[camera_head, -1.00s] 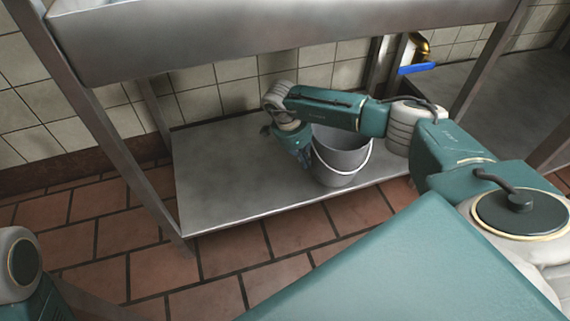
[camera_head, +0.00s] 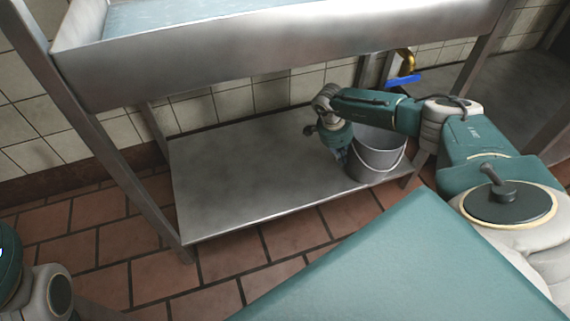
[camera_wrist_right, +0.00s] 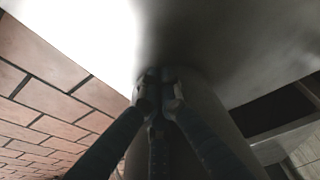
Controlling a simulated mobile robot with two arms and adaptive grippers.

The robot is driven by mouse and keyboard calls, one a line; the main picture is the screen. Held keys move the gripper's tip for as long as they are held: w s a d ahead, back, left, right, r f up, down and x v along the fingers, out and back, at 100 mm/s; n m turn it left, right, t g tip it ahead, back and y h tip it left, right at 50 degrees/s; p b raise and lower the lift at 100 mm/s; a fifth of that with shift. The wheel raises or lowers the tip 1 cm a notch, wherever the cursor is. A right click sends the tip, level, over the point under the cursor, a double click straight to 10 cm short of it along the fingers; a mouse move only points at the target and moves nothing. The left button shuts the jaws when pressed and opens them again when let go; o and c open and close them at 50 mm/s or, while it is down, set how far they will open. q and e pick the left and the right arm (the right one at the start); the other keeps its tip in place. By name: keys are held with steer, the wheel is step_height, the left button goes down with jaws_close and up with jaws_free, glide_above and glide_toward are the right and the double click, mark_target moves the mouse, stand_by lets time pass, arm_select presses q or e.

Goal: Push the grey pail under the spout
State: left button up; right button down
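The grey pail (camera_head: 376,163) stands upright near the right end of the metal lower shelf, its handle hanging at the front. The brass spout (camera_head: 407,62) with a blue lever is above and behind the pail, to its right. My right gripper (camera_head: 343,157) is low at the pail's left side, against it or very close; contact is hard to tell. In the right wrist view the fingertips (camera_wrist_right: 160,88) are together with nothing between them, and the pail's dark curved wall (camera_wrist_right: 203,100) is behind them. My left gripper is out of view.
The shelf (camera_head: 240,175) is bare left of the pail. Metal legs (camera_head: 120,160) and the sink's underside frame (camera_head: 270,55) bound the space. Another metal surface (camera_head: 510,85) lies to the right. The tiled wall is behind.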

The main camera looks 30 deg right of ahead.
steer(key=v, duration=1.2)
